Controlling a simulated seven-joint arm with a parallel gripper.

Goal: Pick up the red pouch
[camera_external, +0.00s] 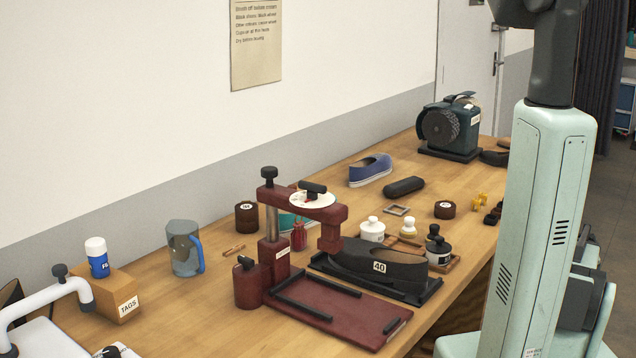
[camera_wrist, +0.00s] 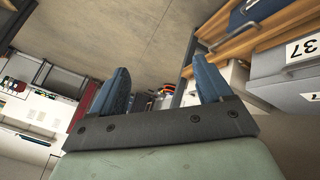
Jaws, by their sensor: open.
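I cannot make out a red pouch for certain in either view. In the external view a small red object (camera_external: 299,237), shaped more like a bottle, stands behind the dark red press (camera_external: 327,212), partly hidden. My gripper (camera_wrist: 162,72) shows in the wrist view with its two blue fingers apart and nothing between them. It points away from the table, towards the floor and drawers. In the external view my gripper is out of frame above.
The wooden table (camera_external: 211,305) holds a black shoe form (camera_external: 380,262) marked 40, a blue shoe (camera_external: 370,170), a clear jug (camera_external: 184,248), a TAGS box (camera_external: 118,292) and a brush machine (camera_external: 449,128). Drawers (camera_wrist: 287,75) stand at right in the wrist view.

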